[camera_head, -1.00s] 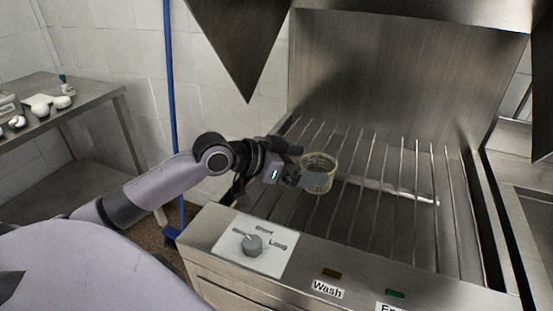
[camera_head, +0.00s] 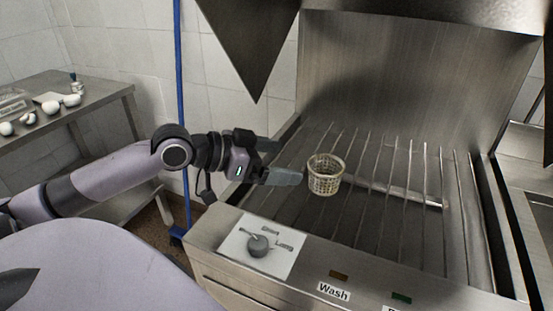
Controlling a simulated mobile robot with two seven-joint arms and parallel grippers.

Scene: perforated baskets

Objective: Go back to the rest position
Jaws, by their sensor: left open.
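My left gripper (camera_head: 284,162) is open and empty in the head view. Its fingers point right, over the left edge of the dishwasher's rack. A small pale perforated basket (camera_head: 325,176) stands upright on the slatted metal rack (camera_head: 400,235), just right of the fingertips and apart from them. My left arm comes in from the left, bent at a dark joint. My right gripper is not in view.
The washer's front panel has a knob (camera_head: 258,245) and a Wash label (camera_head: 334,291). A raised steel hood (camera_head: 400,85) stands behind the rack. A blue pole (camera_head: 180,110) stands behind my arm.

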